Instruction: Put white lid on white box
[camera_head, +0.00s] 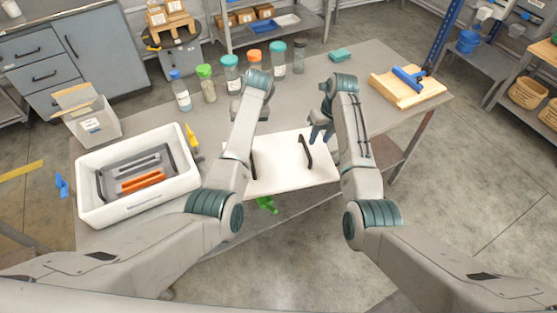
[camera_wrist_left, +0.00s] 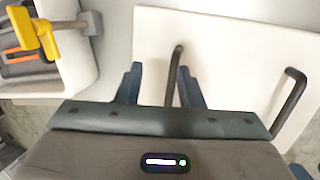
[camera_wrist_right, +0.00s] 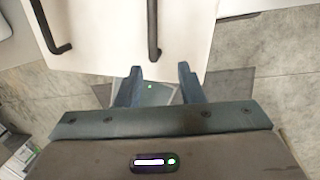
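The white lid (camera_head: 290,182) lies flat on the table in front of me, with two dark handles. The open white box (camera_head: 140,207) stands to its left, with grey and orange items inside. My left gripper (camera_wrist_left: 158,70) is open above the lid; its left handle (camera_wrist_left: 172,75) shows between the fingers, closer to the right finger. In the head view, my arm hides this gripper's fingers. My right gripper (camera_head: 322,132) is open near the lid's right handle (camera_head: 307,150). In the right wrist view, that handle (camera_wrist_right: 152,30) lies just beyond the fingertips, which are empty.
Several capped bottles (camera_head: 207,88) line the table's back edge. A yellow clamp (camera_head: 192,137) stands between box and lid; a green one (camera_head: 266,205) is at the front edge. A pale bin (camera_head: 93,124) is behind the box. A wooden board (camera_head: 410,92) lies at the right.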

